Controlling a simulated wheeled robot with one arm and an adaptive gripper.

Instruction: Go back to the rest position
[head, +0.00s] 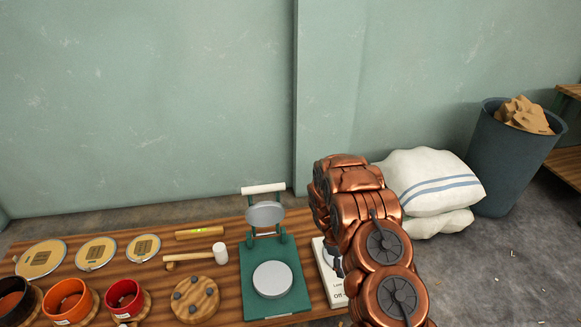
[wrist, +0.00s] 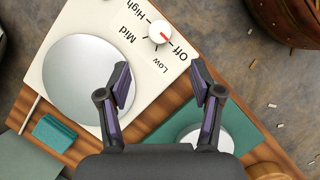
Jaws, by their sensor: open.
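My gripper (wrist: 158,82) is open in the wrist view, with its two dark fingers spread apart and nothing between them. It hangs over the edge of a white hot plate (wrist: 75,35) with a round grey disc (wrist: 88,75). The plate's knob (wrist: 160,32) has a red mark that points toward "Off". In the head view my copper arm stands right of centre and hides most of the hot plate (head: 337,296); the gripper is largely hidden behind it.
A green press (head: 256,298) stands beside the hot plate on the wooden table (head: 217,280). A mallet (head: 219,252), round drum heads (head: 96,253) and coloured shells (head: 124,298) lie to the left. White sacks (head: 428,180) and a bin (head: 490,170) stand at the right.

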